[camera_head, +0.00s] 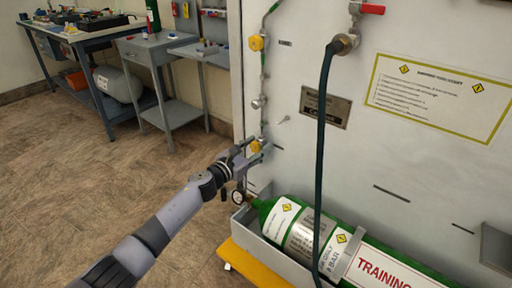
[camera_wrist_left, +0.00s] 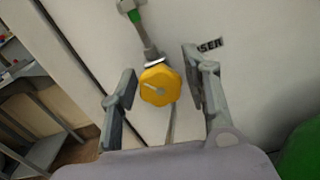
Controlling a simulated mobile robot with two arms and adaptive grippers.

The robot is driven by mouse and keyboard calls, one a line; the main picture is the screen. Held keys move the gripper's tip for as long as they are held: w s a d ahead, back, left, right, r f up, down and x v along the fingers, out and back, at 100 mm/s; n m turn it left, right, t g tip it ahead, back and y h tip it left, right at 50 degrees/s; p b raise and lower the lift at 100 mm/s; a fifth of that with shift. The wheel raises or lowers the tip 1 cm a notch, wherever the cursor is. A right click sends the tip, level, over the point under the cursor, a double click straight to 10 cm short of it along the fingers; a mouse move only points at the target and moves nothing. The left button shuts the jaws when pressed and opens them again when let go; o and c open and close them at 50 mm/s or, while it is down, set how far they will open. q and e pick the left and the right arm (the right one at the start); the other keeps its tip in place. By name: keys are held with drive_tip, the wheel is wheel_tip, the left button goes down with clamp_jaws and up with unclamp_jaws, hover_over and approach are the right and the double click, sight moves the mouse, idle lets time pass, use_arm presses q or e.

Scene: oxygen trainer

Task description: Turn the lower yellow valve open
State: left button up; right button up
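The lower yellow valve (camera_head: 257,146) is a small knob on a thin pipe on the white panel, near its left edge. My left gripper (camera_head: 255,152) reaches it from the lower left and partly covers it in the head view. In the left wrist view the valve (camera_wrist_left: 159,86) is a yellow lobed knob with a pale mark on its face, lying between the two spread fingers. Gaps show on both sides of the knob, so the left gripper (camera_wrist_left: 157,88) is open. The upper yellow valve (camera_head: 256,43) sits higher on the same pipe. My right gripper is not in view.
A green cylinder (camera_head: 278,217) lies in a grey tray below the panel. A dark hose (camera_head: 322,130) hangs from a fitting near the red-handled valve (camera_head: 371,9). Tables stand at the back left; the floor between is open.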

use_arm(q)
drive_tip(key=c, duration=0.9)
drive_tip(key=n, duration=0.4)
drive_tip(key=o, duration=1.2)
drive_tip(key=v, duration=1.2)
